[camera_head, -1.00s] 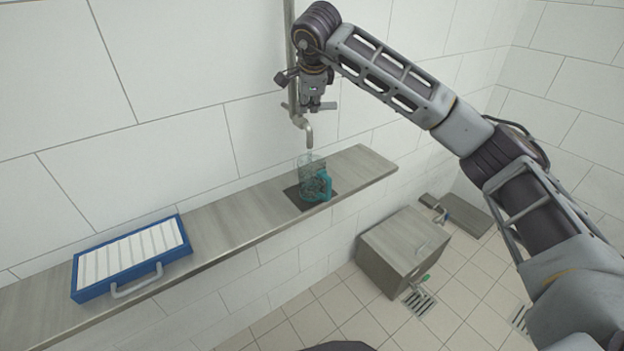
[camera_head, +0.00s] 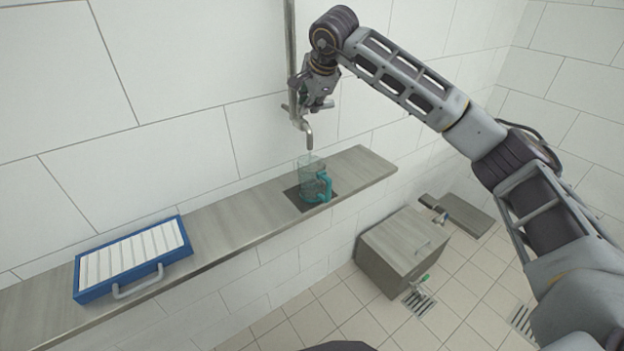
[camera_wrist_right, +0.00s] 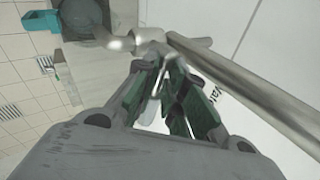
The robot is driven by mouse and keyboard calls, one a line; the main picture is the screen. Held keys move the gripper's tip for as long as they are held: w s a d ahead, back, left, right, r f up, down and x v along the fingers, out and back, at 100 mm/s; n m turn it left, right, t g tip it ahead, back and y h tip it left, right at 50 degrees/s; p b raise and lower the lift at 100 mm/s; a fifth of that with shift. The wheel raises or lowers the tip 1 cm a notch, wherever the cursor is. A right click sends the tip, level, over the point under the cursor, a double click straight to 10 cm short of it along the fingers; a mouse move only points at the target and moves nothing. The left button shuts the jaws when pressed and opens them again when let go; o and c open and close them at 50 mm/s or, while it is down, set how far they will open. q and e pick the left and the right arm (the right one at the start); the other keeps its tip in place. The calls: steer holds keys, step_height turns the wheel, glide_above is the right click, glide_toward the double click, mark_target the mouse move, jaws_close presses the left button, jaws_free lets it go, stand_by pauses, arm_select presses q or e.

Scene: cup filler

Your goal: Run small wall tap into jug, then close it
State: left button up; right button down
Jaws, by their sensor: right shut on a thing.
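The small wall tap (camera_head: 308,131) hangs on a vertical pipe on the tiled wall, its spout pointing down over the jug. The clear jug (camera_head: 308,173) with a teal handle stands upright on a dark square on the shelf; its teal handle (camera_wrist_right: 42,20) shows at the top left of the right wrist view. A faint thin line shows between spout and jug. My right gripper (camera_head: 318,104) is at the tap body. In the right wrist view its fingers (camera_wrist_right: 165,95) are shut on the tap lever, which they mostly hide. My left gripper is out of view.
The narrow shelf (camera_head: 235,208) runs along the wall, bare between the jug and a blue case (camera_head: 130,262) with white strips at the left. A grey box (camera_head: 395,255) stands on the tiled floor below right, beside a floor drain (camera_head: 418,302).

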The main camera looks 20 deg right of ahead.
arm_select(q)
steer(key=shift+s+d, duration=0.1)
arm_select(e)
steer(key=shift+f, duration=0.1)
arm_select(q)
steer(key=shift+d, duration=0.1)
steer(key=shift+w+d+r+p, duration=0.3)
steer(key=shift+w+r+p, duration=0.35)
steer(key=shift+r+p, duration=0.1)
arm_select(e)
steer(key=shift+w+n+y, duration=0.25)
steer(key=shift+n+y, duration=0.55)
steer(key=shift+n, duration=0.6)
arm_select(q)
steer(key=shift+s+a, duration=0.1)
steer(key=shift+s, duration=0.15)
arm_select(e)
steer(key=shift+g, duration=0.3)
